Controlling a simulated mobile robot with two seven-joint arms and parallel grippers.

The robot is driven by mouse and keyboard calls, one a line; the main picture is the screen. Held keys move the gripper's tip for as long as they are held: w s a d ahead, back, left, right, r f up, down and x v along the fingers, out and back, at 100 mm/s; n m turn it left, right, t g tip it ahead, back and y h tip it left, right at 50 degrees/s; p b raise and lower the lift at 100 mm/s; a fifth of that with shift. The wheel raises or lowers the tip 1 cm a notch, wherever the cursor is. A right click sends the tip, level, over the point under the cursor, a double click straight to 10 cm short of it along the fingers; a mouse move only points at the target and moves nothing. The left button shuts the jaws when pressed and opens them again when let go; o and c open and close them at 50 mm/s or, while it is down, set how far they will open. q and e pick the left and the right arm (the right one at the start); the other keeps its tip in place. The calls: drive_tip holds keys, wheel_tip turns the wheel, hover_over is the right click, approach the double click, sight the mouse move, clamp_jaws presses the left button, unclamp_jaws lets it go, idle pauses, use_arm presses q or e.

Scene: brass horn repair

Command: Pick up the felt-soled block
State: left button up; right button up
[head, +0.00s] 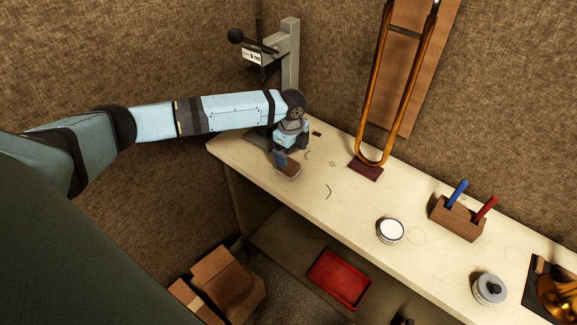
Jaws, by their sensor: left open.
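A small brown block with a pale grey lower edge (289,171), which looks like the felt-soled block, sits on the cream bench top near its front left edge. My left gripper (284,158) comes in from the left and points down right at the block. Its jaws are open, and its near finger overlaps the block in the head view. I cannot tell whether the finger touches it. The gripper hides the back part of the block. My right gripper is not in view.
A grey press (290,60) stands behind my left arm. A brass slide (376,150) rises from a dark red base. Right along the bench are a white-topped tin (391,231), a wooden tool holder (457,220), a knobbed tin (489,289) and a brass horn (560,294). A red tray (340,279) lies below.

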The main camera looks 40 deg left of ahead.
use_arm(q)
drive_tip(key=f, duration=0.1)
drive_tip(key=f+p, duration=0.1)
drive_tip(key=f, duration=0.2)
drive_tip(key=shift+s+a+f, duration=0.25)
drive_tip(key=shift+s+f, duration=0.1)
drive_tip(key=shift+s, duration=0.05)
drive_tip(key=shift+f, duration=0.55)
drive_tip(key=c, duration=1)
